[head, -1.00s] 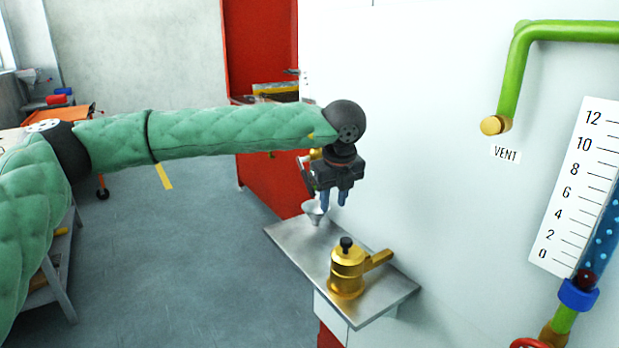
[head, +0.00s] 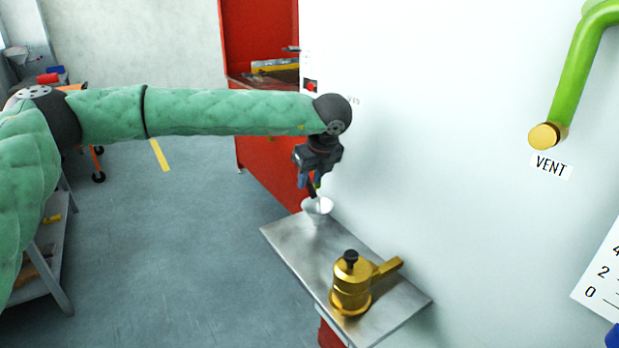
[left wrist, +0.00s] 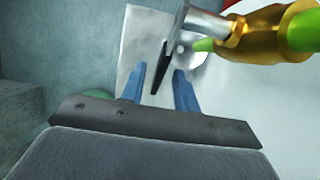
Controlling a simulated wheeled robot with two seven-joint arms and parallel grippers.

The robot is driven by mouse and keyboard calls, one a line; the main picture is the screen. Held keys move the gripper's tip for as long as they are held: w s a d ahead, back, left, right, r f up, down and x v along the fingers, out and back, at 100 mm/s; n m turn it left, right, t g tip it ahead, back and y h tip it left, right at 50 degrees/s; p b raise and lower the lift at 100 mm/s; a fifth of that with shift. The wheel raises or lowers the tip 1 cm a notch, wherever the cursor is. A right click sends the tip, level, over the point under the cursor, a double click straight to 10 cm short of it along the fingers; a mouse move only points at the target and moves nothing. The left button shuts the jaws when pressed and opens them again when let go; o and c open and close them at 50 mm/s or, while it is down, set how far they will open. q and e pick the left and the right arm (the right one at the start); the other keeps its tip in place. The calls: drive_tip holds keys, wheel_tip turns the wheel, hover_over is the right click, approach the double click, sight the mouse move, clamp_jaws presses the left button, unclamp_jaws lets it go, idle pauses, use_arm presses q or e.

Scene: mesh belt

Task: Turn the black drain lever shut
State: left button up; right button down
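The black drain lever (left wrist: 162,68) hangs from a grey metal valve fitting (left wrist: 207,22) on a brass and green pipe (left wrist: 262,32) in the left wrist view. My left gripper (left wrist: 160,82) is open, with one blue finger on each side of the lever. I see gaps beside the lever and cannot tell whether either finger touches it. In the head view, my left gripper (head: 309,182) is beside the white wall, above a pale funnel (head: 318,206). The dark lever (head: 312,188) shows below it, and the gripper hides most of the valve. My right gripper is out of view.
A metal shelf (head: 295,252) juts from the white wall and carries the funnel and a brass pot (head: 351,287) with a handle. A green vent pipe (head: 575,80) is at the right. A red cabinet (head: 262,140) stands behind. Open floor lies left of the shelf.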

use_arm(q)
drive_tip(key=shift+w+a+f, duration=0.1)
drive_tip(key=shift+a+f, duration=0.05)
drive_tip(key=shift+f, duration=0.45)
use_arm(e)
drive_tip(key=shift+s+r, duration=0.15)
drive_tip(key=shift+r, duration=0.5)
use_arm(q)
clamp_jaws()
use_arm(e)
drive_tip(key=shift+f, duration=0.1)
